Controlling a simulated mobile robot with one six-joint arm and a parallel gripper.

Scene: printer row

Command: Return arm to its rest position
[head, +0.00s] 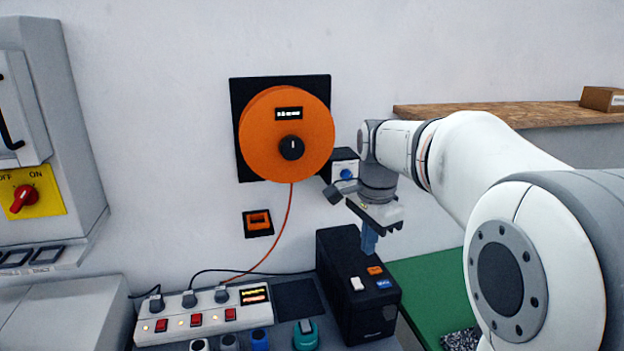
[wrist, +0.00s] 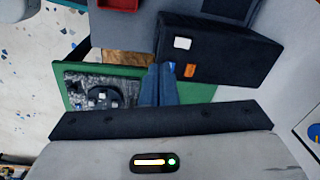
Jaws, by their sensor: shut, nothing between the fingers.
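My arm reaches in from the right in the head view, bent, with its wrist in front of the wall. My gripper (head: 369,241) points down with its blue fingers shut and nothing between them. It appears near the upper right of a black box (head: 345,290) with a white, an orange and a blue button. The gap between fingers and box is hard to judge. In the wrist view the shut fingers (wrist: 158,84) appear beside that box (wrist: 225,45) and over the green surface (wrist: 205,93).
An orange spool (head: 262,150) hangs on the wall. A white panel with red switches (head: 200,318) stands left of the box. A cabinet with a red knob (head: 24,198) is far left. A wooden shelf (head: 500,113) with a cardboard box (head: 600,98) lies behind my arm.

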